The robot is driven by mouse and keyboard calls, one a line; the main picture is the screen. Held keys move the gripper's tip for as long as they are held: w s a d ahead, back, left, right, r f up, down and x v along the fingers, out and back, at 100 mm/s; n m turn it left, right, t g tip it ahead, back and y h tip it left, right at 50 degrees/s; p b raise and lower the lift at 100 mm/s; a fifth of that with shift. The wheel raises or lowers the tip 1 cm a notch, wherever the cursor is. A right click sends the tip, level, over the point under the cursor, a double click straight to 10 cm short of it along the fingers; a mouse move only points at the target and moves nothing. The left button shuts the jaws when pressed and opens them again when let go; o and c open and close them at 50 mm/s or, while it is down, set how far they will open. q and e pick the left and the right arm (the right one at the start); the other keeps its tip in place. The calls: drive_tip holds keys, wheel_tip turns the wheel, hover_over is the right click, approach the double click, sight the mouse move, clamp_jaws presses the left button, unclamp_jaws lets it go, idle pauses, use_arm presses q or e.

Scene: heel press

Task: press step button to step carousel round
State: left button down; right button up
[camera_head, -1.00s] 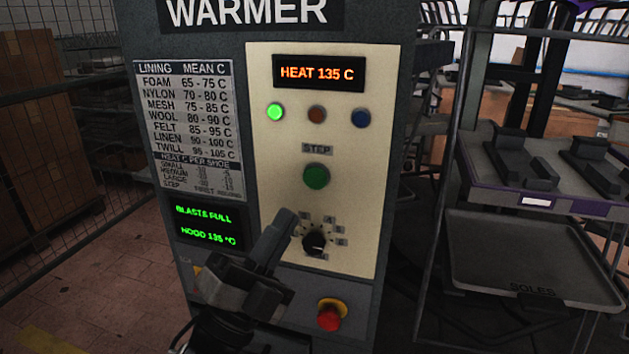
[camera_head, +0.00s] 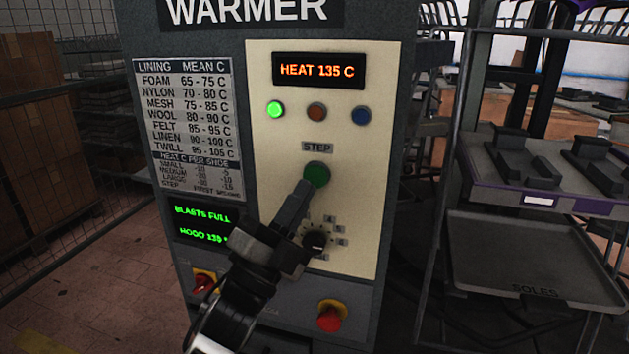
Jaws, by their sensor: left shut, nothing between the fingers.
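The green step button (camera_head: 318,173) sits under the STEP label (camera_head: 317,147) on the cream panel of the warmer cabinet. My left gripper (camera_head: 308,185) is shut and empty, its fingers pointing up at the button. The fingertips overlap the button's lower left edge in the picture; I cannot tell whether they touch it. No carousel can be made out. My right gripper is not in view.
A black dial (camera_head: 317,241) lies close to the right of my left gripper. A red stop button (camera_head: 330,316) is below. A red and yellow switch (camera_head: 204,283) sits at lower left. A rack with trays (camera_head: 535,270) stands at right.

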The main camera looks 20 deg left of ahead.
sight(315, 177)
use_arm(q)
drive_tip(key=shift+w, duration=0.65)
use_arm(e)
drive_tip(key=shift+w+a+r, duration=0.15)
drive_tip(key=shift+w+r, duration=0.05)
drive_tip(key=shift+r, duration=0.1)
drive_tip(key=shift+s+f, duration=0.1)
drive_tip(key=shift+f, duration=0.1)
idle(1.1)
use_arm(q)
drive_tip(key=shift+w, duration=0.45)
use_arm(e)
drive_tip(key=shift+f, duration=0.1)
